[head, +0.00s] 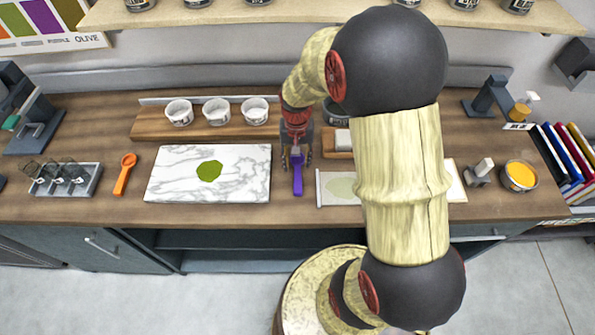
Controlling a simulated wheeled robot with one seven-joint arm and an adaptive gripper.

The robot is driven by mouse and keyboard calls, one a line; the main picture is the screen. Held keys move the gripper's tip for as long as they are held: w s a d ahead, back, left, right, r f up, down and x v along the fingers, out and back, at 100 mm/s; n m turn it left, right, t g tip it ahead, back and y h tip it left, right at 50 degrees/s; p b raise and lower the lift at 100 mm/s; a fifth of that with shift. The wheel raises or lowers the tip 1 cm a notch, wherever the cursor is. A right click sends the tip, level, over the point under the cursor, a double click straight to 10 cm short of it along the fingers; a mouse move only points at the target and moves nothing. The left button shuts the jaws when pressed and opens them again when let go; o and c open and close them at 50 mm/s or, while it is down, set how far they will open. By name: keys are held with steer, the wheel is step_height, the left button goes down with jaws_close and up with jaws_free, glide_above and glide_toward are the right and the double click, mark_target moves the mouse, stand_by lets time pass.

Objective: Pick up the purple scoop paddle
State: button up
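The purple scoop paddle (298,180) lies on the wooden counter, right of the marble slab. Its handle points toward the front edge, and its far end is partly hidden under my gripper. My gripper (297,160) points down over that far end. Its fingers show on either side of the paddle, spread apart. Whether they touch it or how high they are above the counter is too small to tell.
A marble slab (240,185) with a green ink patch is at left, an orange scoop paddle (125,174) beyond it. White cups (217,112) stand on a wooden board behind. A pale sheet (328,197) lies close at right. A yellow ink tin (520,176) is further right.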

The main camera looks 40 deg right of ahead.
mark_target(297, 171)
steer(key=f, duration=0.3)
steer(key=f+b, duration=0.1)
steer(key=shift+s+f, duration=0.15)
steer(key=shift+s, duration=0.1)
steer(key=shift+c, duration=1.1)
steer(key=c, duration=0.8)
jaws_close()
